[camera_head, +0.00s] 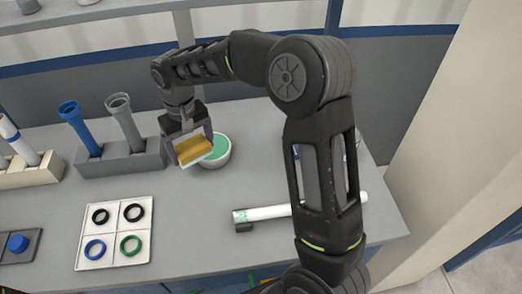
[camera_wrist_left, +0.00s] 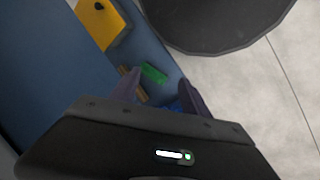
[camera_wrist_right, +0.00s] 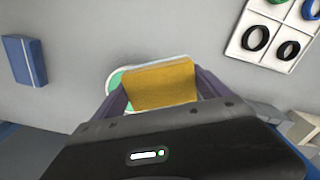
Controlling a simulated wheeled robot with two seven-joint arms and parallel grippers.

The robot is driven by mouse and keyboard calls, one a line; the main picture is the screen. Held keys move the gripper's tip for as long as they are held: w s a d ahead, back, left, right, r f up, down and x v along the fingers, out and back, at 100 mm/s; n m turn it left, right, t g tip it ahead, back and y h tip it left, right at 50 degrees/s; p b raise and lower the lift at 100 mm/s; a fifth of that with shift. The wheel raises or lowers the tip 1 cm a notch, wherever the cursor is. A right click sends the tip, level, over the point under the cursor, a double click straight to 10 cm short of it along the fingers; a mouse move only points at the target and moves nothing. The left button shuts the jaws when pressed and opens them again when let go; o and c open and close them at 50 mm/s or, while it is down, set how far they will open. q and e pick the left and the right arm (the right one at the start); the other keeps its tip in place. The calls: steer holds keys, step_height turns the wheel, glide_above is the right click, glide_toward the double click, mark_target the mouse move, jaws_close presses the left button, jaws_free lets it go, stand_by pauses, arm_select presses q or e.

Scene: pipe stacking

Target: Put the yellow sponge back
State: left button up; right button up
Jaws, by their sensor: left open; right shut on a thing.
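The yellow sponge (camera_head: 193,151) has a white layer on one side. My right gripper (camera_head: 189,145) is shut on it and holds it above the grey table, in front of and partly over a white bowl with green inside (camera_head: 217,150). In the right wrist view the sponge (camera_wrist_right: 160,85) sits between the fingers and covers much of the bowl (camera_wrist_right: 116,79). Whether the sponge touches the bowl rim I cannot tell. My left gripper (camera_wrist_left: 162,92) is open and empty, seen only in its own wrist view, over a blue surface away from the tabletop.
A grey rack (camera_head: 122,160) with a blue and a grey pipe stands left of the bowl. A white tray (camera_head: 116,244) holds several rings. A white tube (camera_head: 270,212) lies on the right. A blue block (camera_wrist_right: 24,61) shows in the right wrist view. The table's centre is clear.

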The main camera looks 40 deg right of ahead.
arm_select(q)
steer(key=o, duration=0.6)
step_height(320, 180, down, 6)
steer(key=b, duration=0.5)
steer(key=shift+r, duration=0.15)
step_height(320, 180, down, 3)
steer(key=b, duration=0.3)
steer(key=shift+w, duration=0.15)
steer(key=shift+r, duration=0.1)
arm_select(e)
steer(key=s+d+m, duration=0.3)
steer(key=d+m, duration=0.2)
steer(key=d, duration=1.5)
steer(key=shift+s+d, duration=0.2)
steer(key=shift+d, duration=0.05)
steer(key=shift+r, duration=0.1)
